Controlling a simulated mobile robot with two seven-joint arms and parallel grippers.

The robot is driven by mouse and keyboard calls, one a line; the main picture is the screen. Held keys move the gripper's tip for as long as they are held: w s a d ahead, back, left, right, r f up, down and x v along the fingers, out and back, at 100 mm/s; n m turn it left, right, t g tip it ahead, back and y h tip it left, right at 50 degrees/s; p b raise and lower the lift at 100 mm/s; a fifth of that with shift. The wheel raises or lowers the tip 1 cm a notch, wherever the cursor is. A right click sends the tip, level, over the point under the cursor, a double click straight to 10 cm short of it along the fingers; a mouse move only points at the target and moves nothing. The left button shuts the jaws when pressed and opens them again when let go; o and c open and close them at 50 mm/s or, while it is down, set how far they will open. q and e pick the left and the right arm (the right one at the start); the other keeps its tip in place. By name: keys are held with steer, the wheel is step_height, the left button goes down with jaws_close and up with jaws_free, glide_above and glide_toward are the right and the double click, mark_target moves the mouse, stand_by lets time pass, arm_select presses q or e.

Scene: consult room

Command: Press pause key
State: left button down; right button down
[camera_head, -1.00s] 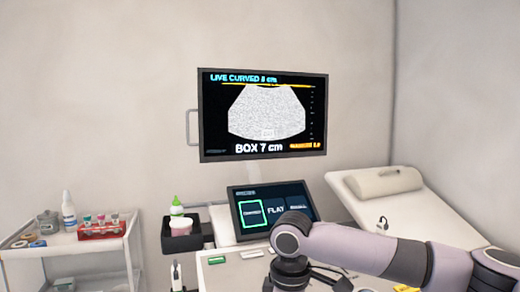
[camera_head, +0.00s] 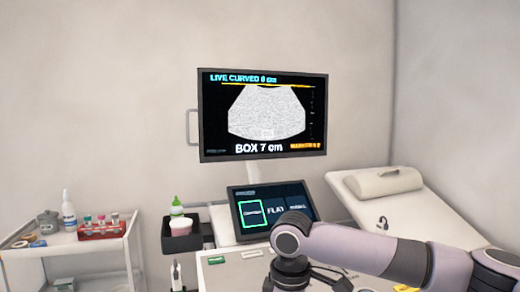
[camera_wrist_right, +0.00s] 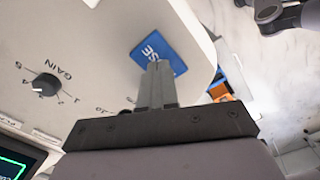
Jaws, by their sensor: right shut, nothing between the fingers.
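A blue key (camera_wrist_right: 158,48) with white lettering, of which "SE" is readable, lies on the pale console panel (camera_wrist_right: 80,40) in the right wrist view. My right gripper (camera_wrist_right: 160,66) is shut and empty. Its fingertips overlap the lower part of the key in this view and hide some of the lettering. I cannot tell whether they touch it. In the head view my right arm blocks the key and gripper. My left gripper is in neither view.
A GAIN knob (camera_wrist_right: 45,87) sits on the panel. In the head view, a touch screen (camera_head: 272,207) stands behind the console, below a wall monitor (camera_head: 263,115) with an ultrasound picture. A cart (camera_head: 100,250) stands at left, an exam couch (camera_head: 415,212) at right.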

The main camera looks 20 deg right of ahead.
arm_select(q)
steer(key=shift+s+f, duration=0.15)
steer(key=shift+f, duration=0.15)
arm_select(e)
steer(key=shift+f, duration=0.85)
steer(key=shift+r, duration=3.55)
steer(key=s+r, duration=0.6)
steer(key=s, duration=0.2)
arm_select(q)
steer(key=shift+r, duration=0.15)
